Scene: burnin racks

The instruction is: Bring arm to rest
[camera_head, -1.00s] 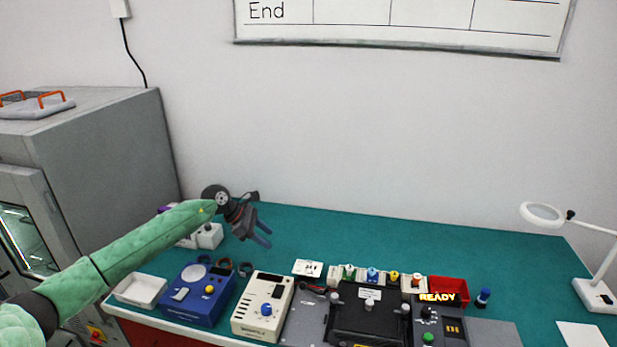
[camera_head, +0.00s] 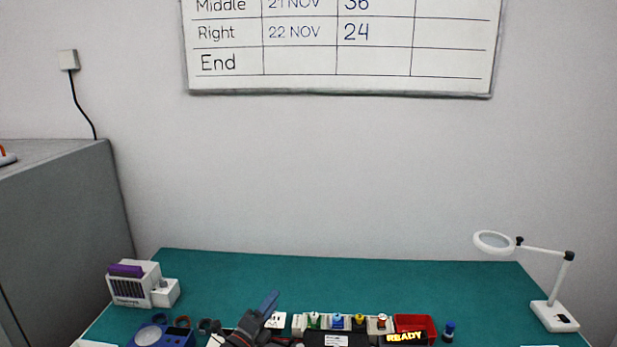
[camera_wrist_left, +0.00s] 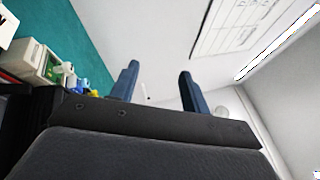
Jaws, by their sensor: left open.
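My left gripper (camera_head: 270,304) is at the bottom of the head view, low over the front part of the green bench. Its blue fingertips point up and to the right, and the rest of the arm is cut off below. In the left wrist view its two blue fingers (camera_wrist_left: 157,82) stand apart with nothing between them, so it is open and empty. Beyond the fingers that view shows wall and ceiling. My right gripper is in neither view.
A row of small coloured parts (camera_head: 337,321), a red bin (camera_head: 414,324) and a READY display (camera_head: 405,338) lie along the front. A white device (camera_head: 130,289) stands at left, a magnifier lamp (camera_head: 552,312) at right. The bench's back (camera_head: 350,280) is clear.

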